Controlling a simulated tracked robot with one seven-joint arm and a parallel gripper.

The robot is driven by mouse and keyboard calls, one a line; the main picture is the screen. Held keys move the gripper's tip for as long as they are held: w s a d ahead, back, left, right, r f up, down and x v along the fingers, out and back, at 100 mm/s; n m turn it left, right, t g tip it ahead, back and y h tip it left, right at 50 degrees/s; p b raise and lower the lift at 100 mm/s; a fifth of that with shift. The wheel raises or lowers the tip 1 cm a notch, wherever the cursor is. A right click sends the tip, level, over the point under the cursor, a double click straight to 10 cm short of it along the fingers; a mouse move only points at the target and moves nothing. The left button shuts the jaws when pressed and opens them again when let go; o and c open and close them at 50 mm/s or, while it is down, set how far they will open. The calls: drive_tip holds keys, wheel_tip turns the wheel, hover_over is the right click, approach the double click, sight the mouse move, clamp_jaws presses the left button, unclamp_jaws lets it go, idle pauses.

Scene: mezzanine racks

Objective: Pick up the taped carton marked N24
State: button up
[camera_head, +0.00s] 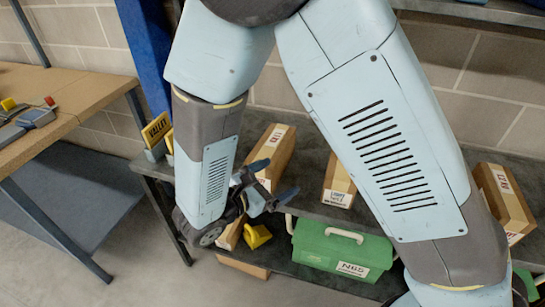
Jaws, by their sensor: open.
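Several taped cartons stand on the dark rack shelf. One carton (279,150) is just behind my gripper, with a white label on its top that I cannot read. A second carton (340,172) stands in the middle, partly hidden by my arm, with a white front label too small to read. A third carton (508,204) is at the right, its top label turned sideways and not clearly legible. I cannot tell which is marked N24. My gripper (273,184) is open, its dark fingers spread in front of the first carton and overlapping it in the picture; contact cannot be told.
A green case (322,250) labelled N65 and a yellow object (257,237) are below my gripper. A yellow sign (157,130) stands at the shelf's left end. A wooden bench (75,92) with tools is at left. A blue post (147,50) rises behind.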

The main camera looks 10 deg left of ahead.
drive_tip(key=s+a+f+n+t+y, duration=0.4)
drive_tip(key=s+a+f+n+y, duration=0.2)
drive_tip(key=s+a+f+n, duration=0.15)
approach(272, 156)
drive_tip(key=w+f, duration=0.2)
drive_tip(key=w+a+f, duration=0.1)
drive_tip(key=w+f, duration=0.1)
drive_tip(key=f, duration=0.1)
drive_tip(key=shift+w+a+f, duration=0.15)
drive_tip(key=shift+w+f, duration=0.1)
drive_tip(key=shift+w, duration=0.05)
drive_tip(key=c, duration=1.7)
drive_tip(key=shift+r, duration=0.1)
